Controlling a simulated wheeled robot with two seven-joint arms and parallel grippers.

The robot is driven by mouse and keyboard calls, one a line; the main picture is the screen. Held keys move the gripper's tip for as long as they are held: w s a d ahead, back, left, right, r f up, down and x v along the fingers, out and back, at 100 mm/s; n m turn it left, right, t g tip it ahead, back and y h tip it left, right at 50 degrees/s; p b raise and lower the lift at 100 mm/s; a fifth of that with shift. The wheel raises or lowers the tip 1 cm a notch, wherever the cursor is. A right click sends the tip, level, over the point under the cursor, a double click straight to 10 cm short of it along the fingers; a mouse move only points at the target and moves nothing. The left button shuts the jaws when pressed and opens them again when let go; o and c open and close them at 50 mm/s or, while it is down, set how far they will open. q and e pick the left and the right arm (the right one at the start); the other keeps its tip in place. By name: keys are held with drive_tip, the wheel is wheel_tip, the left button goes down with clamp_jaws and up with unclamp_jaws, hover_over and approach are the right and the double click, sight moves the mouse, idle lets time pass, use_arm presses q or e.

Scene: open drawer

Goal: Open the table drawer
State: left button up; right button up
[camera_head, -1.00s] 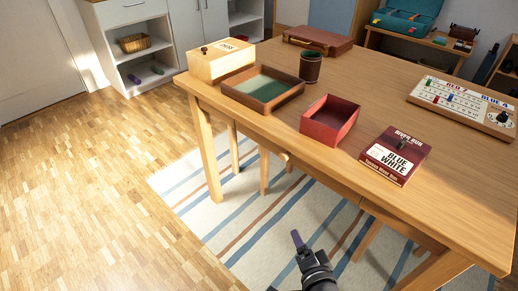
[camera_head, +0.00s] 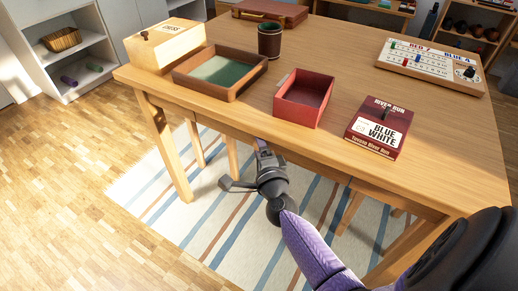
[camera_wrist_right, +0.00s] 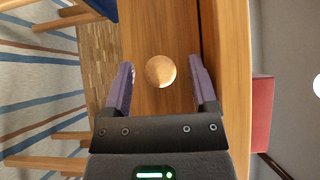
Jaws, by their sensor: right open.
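The wooden table (camera_head: 430,165) has a drawer in its front apron, and the drawer front (camera_wrist_right: 150,30) shows in the right wrist view. A round wooden knob (camera_wrist_right: 160,71) stands on the drawer front. My right gripper (camera_wrist_right: 163,85) is open, with one purple finger on each side of the knob and gaps between. In the head view my right gripper (camera_head: 261,146) is at the table's front edge and hides the knob. The drawer looks closed. My left gripper is out of view.
On the tabletop are a red open box (camera_head: 304,97), a maroon Blue White box (camera_head: 378,128), a green-lined tray (camera_head: 220,73), a dark cup (camera_head: 270,41), a chess box (camera_head: 165,44) and a scoreboard (camera_head: 430,68). A striped rug (camera_head: 215,215) lies below.

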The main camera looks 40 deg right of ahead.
clamp_jaws()
idle(0.3)
idle(0.7)
idle(0.4)
